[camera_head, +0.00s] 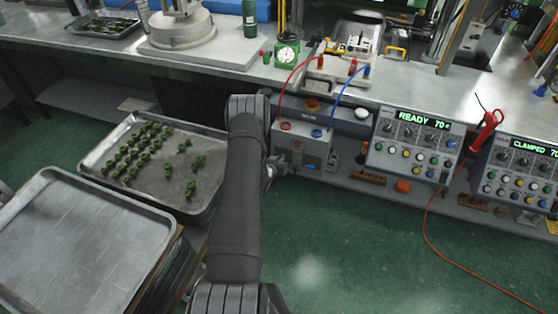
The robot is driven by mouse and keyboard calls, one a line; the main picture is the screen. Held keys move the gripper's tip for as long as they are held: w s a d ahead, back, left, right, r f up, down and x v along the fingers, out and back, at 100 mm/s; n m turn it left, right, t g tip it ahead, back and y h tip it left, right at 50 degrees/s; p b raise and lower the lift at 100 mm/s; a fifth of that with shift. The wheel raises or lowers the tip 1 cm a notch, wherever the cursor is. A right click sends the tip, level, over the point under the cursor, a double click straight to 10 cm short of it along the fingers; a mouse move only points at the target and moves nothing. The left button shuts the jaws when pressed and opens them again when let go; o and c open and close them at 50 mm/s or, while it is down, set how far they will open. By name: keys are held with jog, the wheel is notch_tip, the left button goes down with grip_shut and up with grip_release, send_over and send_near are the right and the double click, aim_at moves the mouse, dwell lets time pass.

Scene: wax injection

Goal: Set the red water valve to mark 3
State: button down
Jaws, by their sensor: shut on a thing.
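A grey box (301,152) stands below the bench edge, with a red fitting (286,126) and a blue fitting (317,133) on its top. A red hose and a blue hose run up from it. My gripper (277,171) is at the lower left of the box front, partly hidden behind my arm. It appears shut on the red water valve there. The valve itself, its marks and its pointer are hidden or too small to read.
A panel (411,144) reading READY stands to the right, and another (520,168) reading CLAMPED beyond it. A tray (120,195) with green pieces and an empty tray (60,245) lie at left.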

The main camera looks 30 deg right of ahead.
jog(key=shift+d+m+y, duration=0.1)
jog(key=shift+m+y, duration=0.3)
jog(key=shift+m, duration=0.2)
jog(key=c, duration=1.5)
grip_release()
jog(key=shift+c, duration=0.2)
jog(key=v, duration=1.7)
jog(key=shift+s, duration=0.4)
jog(key=shift+f, duration=0.2)
jog(key=x, duration=1.7)
jog(key=shift+w+r, duration=0.2)
jog(key=shift+w, duration=0.15)
